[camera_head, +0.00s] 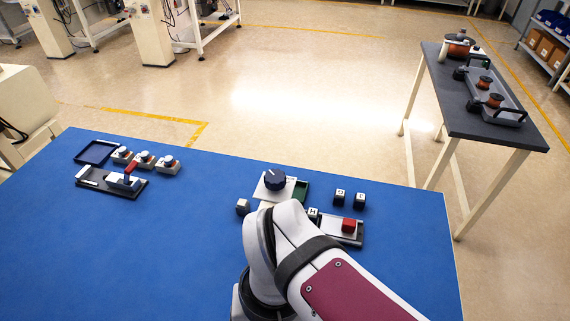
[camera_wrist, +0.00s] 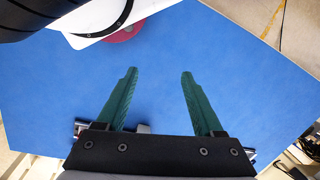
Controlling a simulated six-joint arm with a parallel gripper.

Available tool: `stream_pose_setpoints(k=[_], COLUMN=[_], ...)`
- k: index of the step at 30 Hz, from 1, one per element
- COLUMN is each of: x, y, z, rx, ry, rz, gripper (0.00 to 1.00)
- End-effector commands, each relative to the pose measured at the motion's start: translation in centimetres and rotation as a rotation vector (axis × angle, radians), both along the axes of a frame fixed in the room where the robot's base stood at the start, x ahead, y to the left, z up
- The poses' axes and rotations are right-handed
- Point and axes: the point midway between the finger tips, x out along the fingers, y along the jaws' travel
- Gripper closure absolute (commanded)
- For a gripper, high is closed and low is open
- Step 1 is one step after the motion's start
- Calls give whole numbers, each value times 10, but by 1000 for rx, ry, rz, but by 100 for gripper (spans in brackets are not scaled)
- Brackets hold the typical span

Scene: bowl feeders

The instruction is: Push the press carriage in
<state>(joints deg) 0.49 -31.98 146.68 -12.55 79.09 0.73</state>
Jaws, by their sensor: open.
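My gripper (camera_wrist: 158,74) shows in the wrist view with two green fingers spread apart, open and empty over bare blue table. In the head view my arm hides it. I cannot tell for sure which unit is the press carriage. One candidate is a red block (camera_head: 348,225) on a pale slide with a dark frame, right of my arm; the arm covers part of this unit. Another is a dark-based unit (camera_head: 96,180) with a red lever (camera_head: 131,167), at the left of the table. In the wrist view a grey and dark part (camera_wrist: 143,128) shows behind the gripper, mostly hidden.
The blue table (camera_head: 180,250) has clear room at its left and front. A dark blue knob (camera_head: 274,180) on a white plate stands behind my arm. Several white button boxes (camera_head: 167,164) and a dark tray (camera_head: 97,152) are at the left.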

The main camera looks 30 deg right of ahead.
Motion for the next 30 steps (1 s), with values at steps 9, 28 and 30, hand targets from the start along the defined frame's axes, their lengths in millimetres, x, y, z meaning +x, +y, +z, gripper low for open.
stream_pose_setpoints(k=[9,28,30], x=[0,144,132], y=[0,-331,-365], z=[0,-18,-30], rx=[0,271,304], ry=[0,186,196], rz=[0,-1642,-1765], gripper=[31,38,38])
